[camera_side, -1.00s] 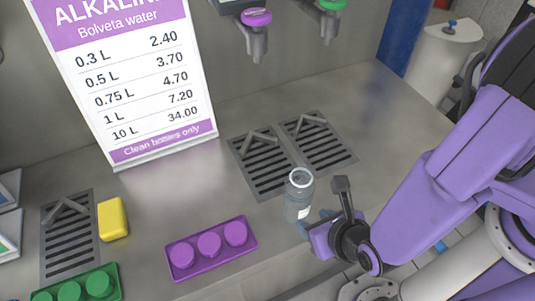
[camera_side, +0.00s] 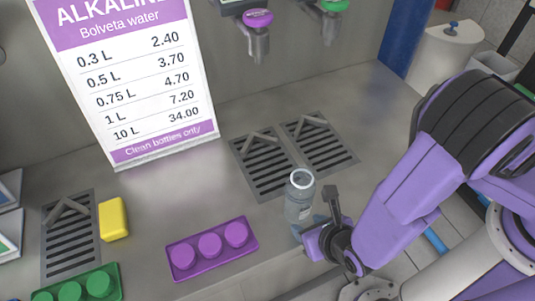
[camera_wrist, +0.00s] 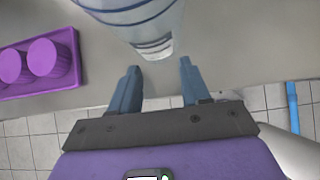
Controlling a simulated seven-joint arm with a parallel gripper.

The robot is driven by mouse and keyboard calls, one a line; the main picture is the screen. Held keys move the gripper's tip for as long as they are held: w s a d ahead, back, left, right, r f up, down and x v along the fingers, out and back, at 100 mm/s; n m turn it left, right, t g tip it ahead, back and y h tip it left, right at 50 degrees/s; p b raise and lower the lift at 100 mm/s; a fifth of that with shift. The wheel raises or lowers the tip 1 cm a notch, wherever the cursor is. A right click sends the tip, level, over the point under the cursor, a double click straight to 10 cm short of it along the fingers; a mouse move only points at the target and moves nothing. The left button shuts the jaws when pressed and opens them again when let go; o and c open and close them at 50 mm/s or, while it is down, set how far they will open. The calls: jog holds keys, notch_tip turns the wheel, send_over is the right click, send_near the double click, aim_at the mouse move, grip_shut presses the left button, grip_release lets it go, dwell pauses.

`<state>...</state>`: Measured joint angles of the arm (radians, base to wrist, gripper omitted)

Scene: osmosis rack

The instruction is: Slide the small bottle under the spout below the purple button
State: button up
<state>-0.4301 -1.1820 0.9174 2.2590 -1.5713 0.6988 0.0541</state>
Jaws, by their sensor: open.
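The small clear bottle (camera_side: 299,197) stands upright on the grey counter, just in front of the left of two adjoining drain grates. The purple button (camera_side: 258,18) is at the top of the side view, with a metal spout (camera_side: 257,45) below it, above and behind that grate (camera_side: 263,168). My gripper (camera_side: 303,231) is low at the counter's front edge, beside the bottle's near side. In the wrist view its two blue fingers (camera_wrist: 158,85) are apart and empty, with the bottle (camera_wrist: 145,22) just beyond the tips. I cannot tell whether they touch it.
A purple tray with round caps (camera_side: 212,247) lies left of the bottle. A yellow block (camera_side: 113,219), a green tray (camera_side: 78,289) and another grate (camera_side: 69,240) are farther left. A price sign (camera_side: 130,80) stands behind. A second spout has a green button (camera_side: 333,5).

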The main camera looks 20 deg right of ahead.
jog(key=shift+w, duration=10)
jog(key=shift+s, duration=2.55)
jog(key=s+r, duration=0.3)
jog(key=r, duration=0.4)
jog(key=shift+r, duration=0.1)
